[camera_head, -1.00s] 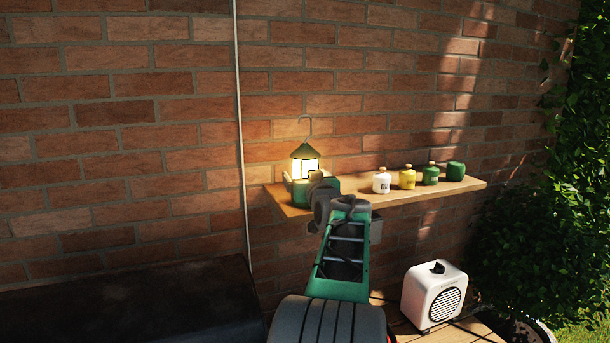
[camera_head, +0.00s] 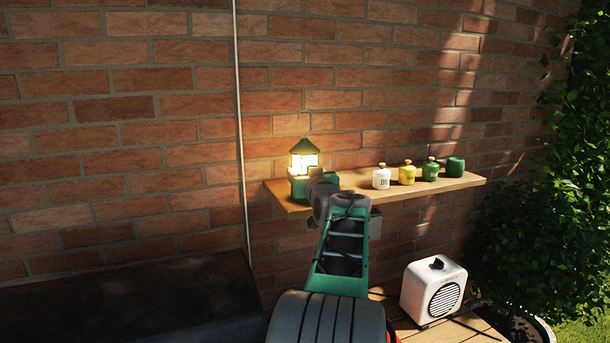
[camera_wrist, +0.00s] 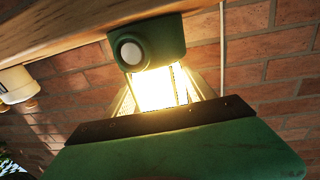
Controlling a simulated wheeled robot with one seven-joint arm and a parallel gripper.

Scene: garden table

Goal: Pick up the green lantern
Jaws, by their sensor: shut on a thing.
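The green lantern (camera_head: 305,160) is lit, with a green peaked roof and green base. It stands upright at the left end of the wooden shelf. My gripper (camera_head: 312,174) is at the lantern's front right and shut on it; my wrist hides the fingers and part of the base. The wrist view is upside down: the lantern's base with a round pale knob (camera_wrist: 155,42) is at the top, and its dark-rimmed green roof fills the bottom. I cannot tell whether the base touches the shelf.
The shelf (camera_head: 281,199) runs right along the brick wall. White (camera_head: 381,179), yellow (camera_head: 407,175) and green jars (camera_head: 431,172) stand on it. A green item (camera_head: 331,178) is partly hidden behind my wrist. A white radio-like box (camera_head: 433,290) sits lower right.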

